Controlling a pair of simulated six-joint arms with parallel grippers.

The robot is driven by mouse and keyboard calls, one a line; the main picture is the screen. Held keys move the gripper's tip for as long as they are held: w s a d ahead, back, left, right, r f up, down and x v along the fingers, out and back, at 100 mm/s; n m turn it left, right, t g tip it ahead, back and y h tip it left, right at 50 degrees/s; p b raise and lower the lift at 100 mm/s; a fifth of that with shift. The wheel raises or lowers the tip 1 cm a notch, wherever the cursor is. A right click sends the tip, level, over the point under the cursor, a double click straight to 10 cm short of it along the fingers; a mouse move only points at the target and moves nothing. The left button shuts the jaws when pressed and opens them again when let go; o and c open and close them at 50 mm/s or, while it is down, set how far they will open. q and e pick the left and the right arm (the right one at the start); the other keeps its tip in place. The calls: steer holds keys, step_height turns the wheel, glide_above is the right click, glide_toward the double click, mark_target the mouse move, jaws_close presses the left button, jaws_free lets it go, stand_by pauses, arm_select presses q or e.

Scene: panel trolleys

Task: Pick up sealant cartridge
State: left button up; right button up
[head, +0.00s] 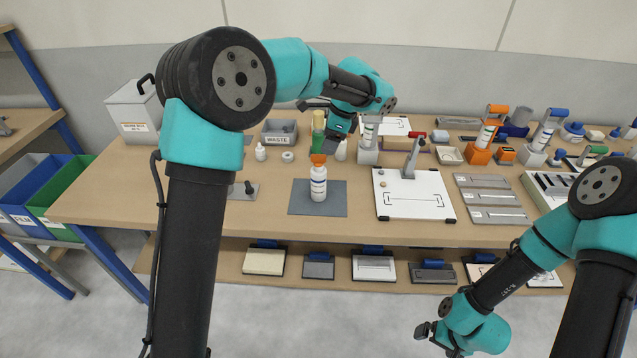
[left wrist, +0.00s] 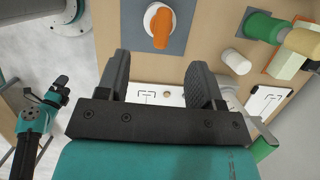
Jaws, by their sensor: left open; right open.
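No label reading "sealant cartridge" is legible, so I cannot tell for sure which object it is. A white labelled tube (head: 370,131) stands upright in a pale block behind the white board. A green cylinder (head: 318,125) stands left of it, also in the left wrist view (left wrist: 262,26). A white bottle with an orange top (head: 318,184) stands upright on a grey mat, also in the left wrist view (left wrist: 158,24). My left gripper (head: 303,105) is open and empty above the rear of the bench. My right gripper (head: 425,331) is open and empty, low in front of the bench.
The white board (head: 413,205) carries an upright tool. An orange holder (head: 478,154) and several tools crowd the right. The front left bench is mostly clear.

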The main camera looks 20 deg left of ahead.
mark_target(323, 155)
arm_select(q)
steer(key=shift+x, duration=1.45)
steer(key=shift+x, duration=2.65)
steer(key=shift+a, duration=0.1)
jaws_close()
